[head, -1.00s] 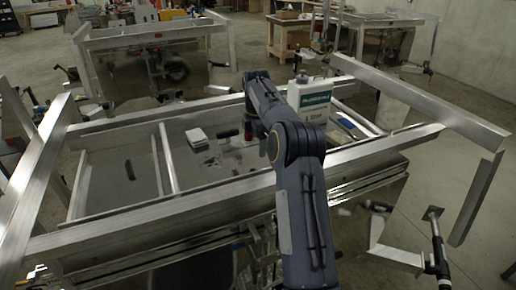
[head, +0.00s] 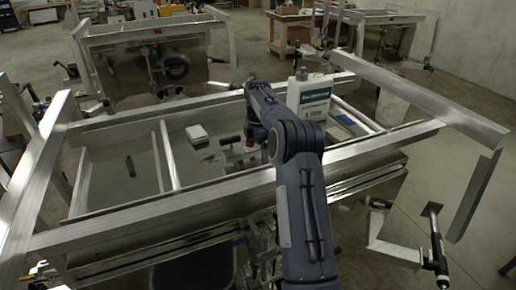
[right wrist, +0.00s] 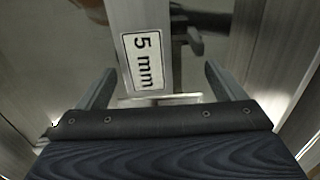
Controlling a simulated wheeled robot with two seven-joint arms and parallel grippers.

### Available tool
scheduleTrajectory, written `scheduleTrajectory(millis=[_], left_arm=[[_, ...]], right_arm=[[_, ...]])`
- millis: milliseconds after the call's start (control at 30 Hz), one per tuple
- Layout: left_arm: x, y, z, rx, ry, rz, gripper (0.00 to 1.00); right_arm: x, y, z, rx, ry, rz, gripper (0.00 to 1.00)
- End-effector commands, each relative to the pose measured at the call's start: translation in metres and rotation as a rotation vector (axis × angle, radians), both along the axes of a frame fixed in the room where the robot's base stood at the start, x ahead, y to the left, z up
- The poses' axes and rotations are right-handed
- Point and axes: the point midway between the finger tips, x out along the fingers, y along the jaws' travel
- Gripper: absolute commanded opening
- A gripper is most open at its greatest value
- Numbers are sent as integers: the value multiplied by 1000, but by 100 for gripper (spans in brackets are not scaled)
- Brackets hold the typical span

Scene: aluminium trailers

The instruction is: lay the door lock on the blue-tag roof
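My right arm reaches over the near trailer frame in the head view; its fingers are hidden behind the arm there. In the right wrist view my right gripper (right wrist: 158,86) is open, its two fingers apart with nothing held. A metal bar with a "5 mm" label (right wrist: 143,62) shows between and beyond the fingers. A dark-handled fitting (head: 229,141) lies close left of my right wrist in the head view; I cannot tell whether it is the door lock. I cannot make out a blue tag. My left gripper is not in view.
The near trailer frame (head: 190,203) has raised metal rails and a crossbar (head: 166,155). A white bottle with a green label (head: 309,98) stands beside my arm. A small white box (head: 197,134) and a dark cylinder (head: 130,167) are inside the frame. Other trailers stand behind.

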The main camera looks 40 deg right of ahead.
Motion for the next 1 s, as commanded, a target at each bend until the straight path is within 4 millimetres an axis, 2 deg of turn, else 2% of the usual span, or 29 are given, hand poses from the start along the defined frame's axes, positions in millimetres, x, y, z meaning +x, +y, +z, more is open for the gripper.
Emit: scheduleTrajectory(millis=[200, 333, 467, 600, 733, 1000], left_arm=[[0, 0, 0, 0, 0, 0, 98], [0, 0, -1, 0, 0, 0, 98], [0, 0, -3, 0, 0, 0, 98], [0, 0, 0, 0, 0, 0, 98], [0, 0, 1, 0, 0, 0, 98], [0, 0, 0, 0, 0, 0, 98]], right_arm=[[0, 0, 1, 0, 0, 0, 90], [1, 0, 11, -2, -3, 0, 90], [1, 0, 34, -2, -6, 0, 90], [1, 0, 69, -2, -6, -1, 90], [1, 0, 96, -2, -6, 0, 90], [1, 0, 115, -3, -2, 0, 90]])
